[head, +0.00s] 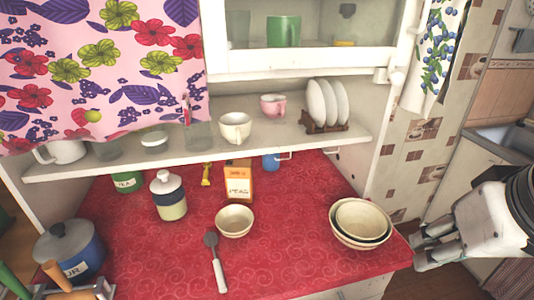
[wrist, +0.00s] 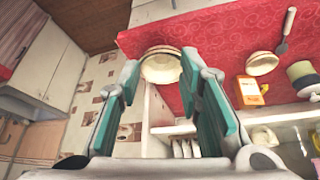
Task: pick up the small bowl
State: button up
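A small cream bowl (head: 234,221) stands upright on the red counter, left of centre in the head view. It also shows in the wrist view (wrist: 262,63), at the upper right. Two more cream bowls (head: 361,222) are nested near the counter's right end, a smaller one inside a larger one. My gripper (head: 418,249) is off the counter's right edge, apart from all the bowls. In the wrist view its teal-padded fingers (wrist: 160,78) are spread wide with nothing held, and the nested bowls (wrist: 160,67) show beyond the gap.
An orange carton (head: 239,182) and a lidded jar (head: 168,196) stand behind. A shelf (head: 200,150) overhangs the back. The counter between the small bowl and nested bowls is clear.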

jog(key=o, duration=0.7)
jog(key=shift+w+a, duration=0.15)
jog(key=shift+w, duration=0.1)
jog(key=o, duration=0.9)
jog(key=w+a+n+y, duration=0.1)
jog(key=w+a, duration=0.3)
jog(key=w, duration=0.2)
jog(key=shift+r, duration=0.15)
jog(key=n+g+b, duration=0.1)
jog(key=n, duration=0.3)
send_over(234, 224)
jog(key=s+d, duration=0.1)
jog(key=s, duration=0.2)
jog(key=shift+y, duration=0.4)
jog(key=f, duration=1.8)
jog(key=shift+w+d+f, duration=0.1)
jog(key=shift+d, duration=0.1)
jog(key=shift+x, duration=2.7)
